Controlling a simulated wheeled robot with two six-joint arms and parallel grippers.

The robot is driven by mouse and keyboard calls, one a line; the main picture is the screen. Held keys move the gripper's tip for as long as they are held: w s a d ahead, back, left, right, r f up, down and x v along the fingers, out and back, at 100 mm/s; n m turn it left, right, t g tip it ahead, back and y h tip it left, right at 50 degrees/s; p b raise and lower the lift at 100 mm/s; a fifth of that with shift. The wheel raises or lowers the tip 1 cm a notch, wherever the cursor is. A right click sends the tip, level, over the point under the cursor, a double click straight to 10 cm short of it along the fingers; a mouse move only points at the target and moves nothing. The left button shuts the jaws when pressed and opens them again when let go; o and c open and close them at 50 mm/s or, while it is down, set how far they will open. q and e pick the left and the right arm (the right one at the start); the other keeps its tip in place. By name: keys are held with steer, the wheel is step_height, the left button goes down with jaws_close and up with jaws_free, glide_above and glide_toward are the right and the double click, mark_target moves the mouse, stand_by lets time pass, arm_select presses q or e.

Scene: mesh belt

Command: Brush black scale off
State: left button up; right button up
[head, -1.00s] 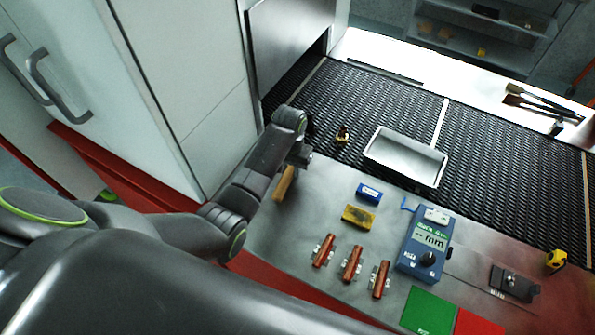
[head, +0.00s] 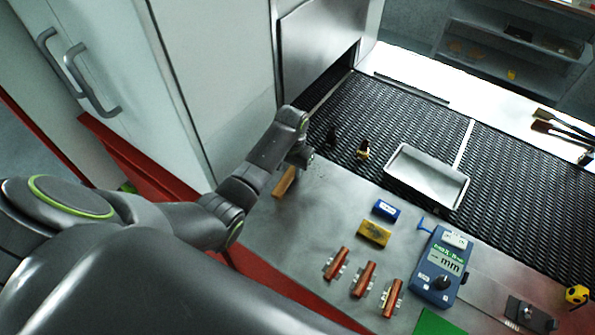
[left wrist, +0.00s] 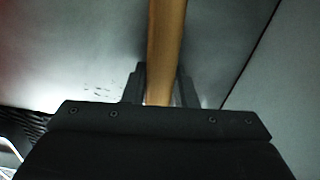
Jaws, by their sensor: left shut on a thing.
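My left gripper (head: 299,160) is at the far left part of the metal table, beside the mesh belt. It is shut on a wooden handle (head: 285,181), which also runs up between the fingers in the left wrist view (left wrist: 166,45). The brush end of this tool, if it has one, is hidden. A few small dark specks (left wrist: 100,92) lie on the grey surface left of the fingers in the left wrist view; I cannot tell whether they are scale. My right gripper is not in view.
The black mesh belt (head: 400,128) holds a metal tray (head: 428,176) and two small dark pieces (head: 363,149). A blue block (head: 386,209), yellow block (head: 374,233), copper-coloured parts (head: 364,279) and a blue meter (head: 437,268) are on the table. Brushes (head: 560,126) lie at the back right.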

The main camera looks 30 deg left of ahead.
mark_target(322, 189)
arm_select(q)
steer(key=shift+w+a+f, duration=0.1)
steer(key=shift+a+f, duration=0.05)
steer(key=shift+a, duration=1.05)
steer(key=shift+w+d, duration=0.1)
steer(key=shift+w, duration=0.4)
steer(key=shift+d, duration=0.35)
steer(key=shift+s+d, duration=0.25)
steer(key=shift+d, duration=0.85)
steer(key=shift+s+d, duration=0.2)
steer(key=shift+d, duration=0.9)
steer(key=shift+s+d+r, duration=0.1)
steer(key=shift+s+d, duration=0.05)
steer(key=shift+d, duration=1.6)
steer(key=shift+s+d+r, duration=0.1)
steer(key=shift+s+d, duration=0.05)
steer(key=shift+d, duration=1.55)
steer(key=shift+r, duration=3.05)
